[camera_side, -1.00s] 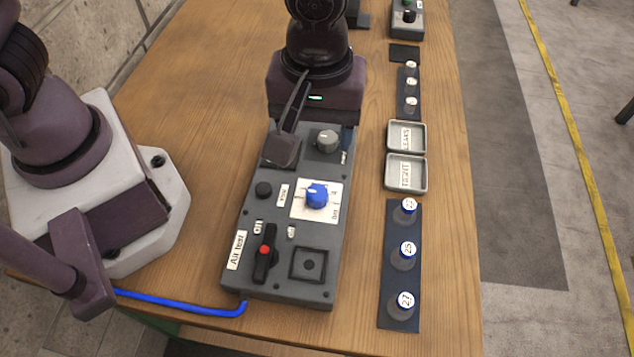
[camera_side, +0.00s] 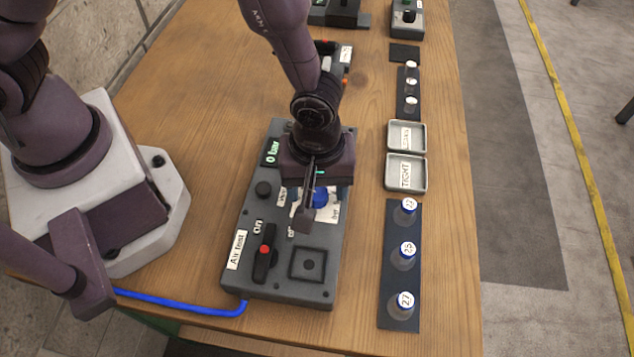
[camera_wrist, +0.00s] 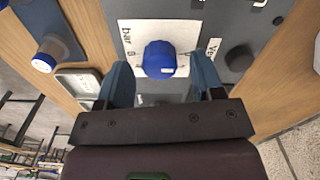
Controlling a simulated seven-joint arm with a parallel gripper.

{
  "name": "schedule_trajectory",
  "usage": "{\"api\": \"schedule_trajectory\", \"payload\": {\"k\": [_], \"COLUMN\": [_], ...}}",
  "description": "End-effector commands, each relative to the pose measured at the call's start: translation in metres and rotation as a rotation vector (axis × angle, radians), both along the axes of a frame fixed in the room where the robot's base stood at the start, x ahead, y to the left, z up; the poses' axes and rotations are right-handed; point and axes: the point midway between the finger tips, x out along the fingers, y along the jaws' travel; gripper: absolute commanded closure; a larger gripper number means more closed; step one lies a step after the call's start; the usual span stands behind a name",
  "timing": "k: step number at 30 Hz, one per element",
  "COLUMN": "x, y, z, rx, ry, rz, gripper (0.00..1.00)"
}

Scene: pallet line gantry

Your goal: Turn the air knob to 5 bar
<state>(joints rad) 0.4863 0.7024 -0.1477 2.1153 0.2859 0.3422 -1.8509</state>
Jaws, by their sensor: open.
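The blue air knob (camera_side: 320,197) sits on a white scale plate (camera_side: 331,213) on the grey air test panel (camera_side: 286,280). In the wrist view the knob (camera_wrist: 159,60) is between the two blue fingers, with gaps at both sides. My gripper (camera_wrist: 163,82) is open, and in the side view it is right over the knob and hides part of it. The display (camera_side: 271,152) reads 0 bar. A lever with a red centre (camera_side: 265,250) lies near the word "on". The knob's pointer cannot be read clearly.
A round black button (camera_side: 263,189) is left of the knob and a square socket (camera_side: 308,264) is in front. Two trays (camera_side: 405,173) and a dark rack (camera_side: 387,310) of capped vials stand to the right. Bare wood separates them from the panel.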

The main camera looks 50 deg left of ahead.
Motion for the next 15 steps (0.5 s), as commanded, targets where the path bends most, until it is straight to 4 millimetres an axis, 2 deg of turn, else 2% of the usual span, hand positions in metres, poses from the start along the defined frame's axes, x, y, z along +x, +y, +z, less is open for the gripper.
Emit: {"api": "schedule_trajectory", "payload": {"k": [10,15], "x": [0.0002,0.0001], "y": [0.0001,0.0], "z": [-0.0041,-0.004], "rx": [0.0,0.0], "ry": [-0.001,0.0], "rz": [0.0,0.0], "gripper": [0.39,0.78]}}
